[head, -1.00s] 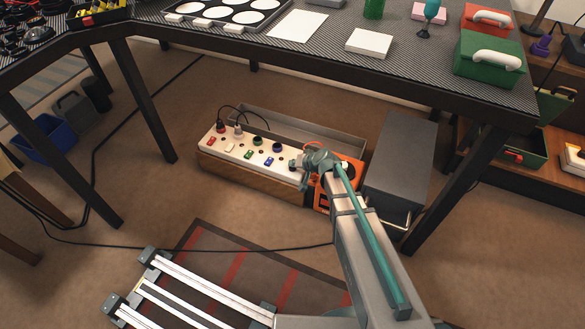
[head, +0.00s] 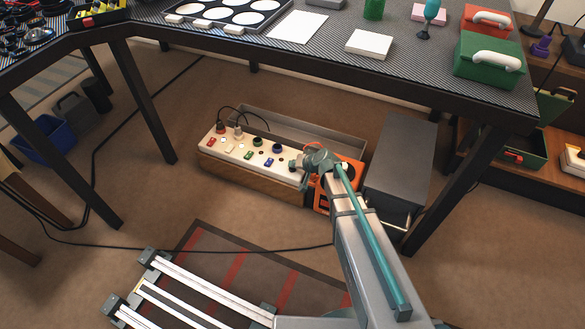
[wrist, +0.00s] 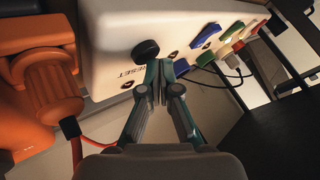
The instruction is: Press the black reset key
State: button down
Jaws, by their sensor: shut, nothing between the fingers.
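The black reset key (wrist: 146,50) is a round dark button on the end of a white panel box (wrist: 112,42), with the label RESET printed beside it. My gripper (wrist: 159,78) is shut and empty. Its fingertips are just below and right of the key in the wrist view, close to the panel face; I cannot tell whether they touch the panel. The key is hidden there behind my gripper.
An orange unit with a plug (wrist: 50,80) stands beside the panel's reset end. Blue, green and other coloured keys (wrist: 206,36) and cables line the panel. A grey cabinet (head: 402,150) stands to the right. The table (head: 330,68) is overhead, with dark legs on both sides.

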jog(key=shift+r, duration=0.45)
jog(key=shift+r, duration=0.1)
jog(key=shift+r+p, duration=1.7)
jog(key=shift+r, duration=0.75)
jog(key=shift+f, duration=0.1)
